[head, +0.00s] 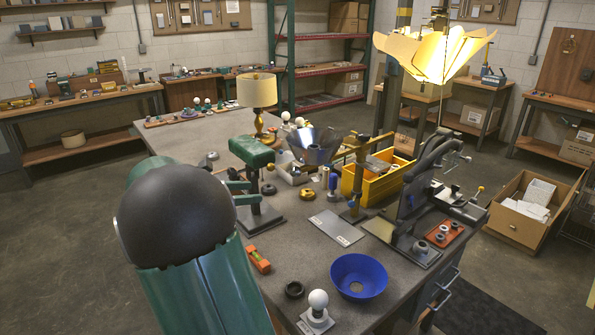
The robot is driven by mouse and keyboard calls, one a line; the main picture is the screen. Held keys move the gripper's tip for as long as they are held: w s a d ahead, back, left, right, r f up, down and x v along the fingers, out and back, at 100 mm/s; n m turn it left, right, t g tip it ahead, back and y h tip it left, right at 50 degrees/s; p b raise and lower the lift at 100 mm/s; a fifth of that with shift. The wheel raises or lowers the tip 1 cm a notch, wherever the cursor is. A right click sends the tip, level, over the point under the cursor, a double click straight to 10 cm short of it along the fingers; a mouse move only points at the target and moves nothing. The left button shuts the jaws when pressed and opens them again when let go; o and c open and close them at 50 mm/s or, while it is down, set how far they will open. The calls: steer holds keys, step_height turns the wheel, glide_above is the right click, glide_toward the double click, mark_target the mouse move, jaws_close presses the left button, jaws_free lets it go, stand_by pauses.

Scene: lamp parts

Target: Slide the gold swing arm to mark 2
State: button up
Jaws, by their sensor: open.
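The gold swing arm (372,141) shows in the head view right of centre, roughly level at the top of a gold upright post (359,180). The post stands on the bench, with a dark blue part near its foot. No numbered mark can be made out, so I cannot tell where the swing arm stands against mark 2. What appears to be my gripper (248,187) shows as small green fingers just right of my black arm joint, largely hidden by it. They look apart and empty, left of the swing arm and clear of it.
A green-headed stand (253,151) is close beside the fingers. A yellow bin (378,183) sits behind the gold post, a grey plate (336,227) before it. A dark clamp-like fixture (418,190) is to the right. A blue bowl (358,276) and white bulb (318,302) occupy the front.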

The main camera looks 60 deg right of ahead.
steer(key=n+g+h, duration=0.2)
glide_toward(301, 168)
steer(key=x, duration=1)
steer(key=shift+f, duration=0.35)
jaws_close()
steer(key=x, duration=0.5)
steer(key=w+x, duration=0.1)
steer(key=x, duration=0.2)
steer(key=shift+d, duration=0.5)
jaws_free()
steer(key=shift+w+a, duration=0.1)
